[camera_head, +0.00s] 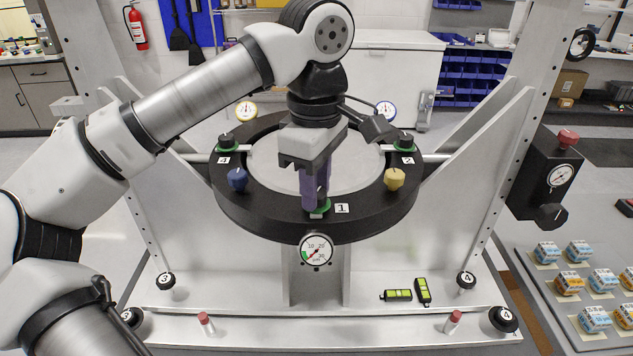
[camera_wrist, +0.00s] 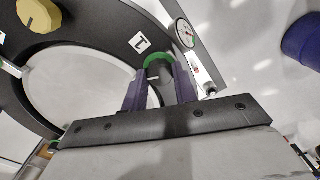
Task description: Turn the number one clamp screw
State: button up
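The number one clamp screw is a dark knob with a green ring (camera_head: 322,207) at the front of the black round mirror ring (camera_head: 265,222), beside a white "1" label (camera_head: 342,208). My gripper (camera_head: 315,203) points down at it with purple fingers, which hide most of the knob in the head view. In the wrist view, the fingers of my gripper (camera_wrist: 160,82) stand on either side of the knob, with the green ring (camera_wrist: 157,57) just beyond the tips. I cannot tell whether the fingers press on the knob.
A blue knob (camera_head: 238,179) and a yellow knob (camera_head: 395,179) stand on the ring to either side. Screws four (camera_head: 227,142) and two (camera_head: 405,143) are farther back. A pressure gauge (camera_head: 316,250) is just below screw one. Fixture uprights flank the ring.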

jog(key=c, duration=0.3)
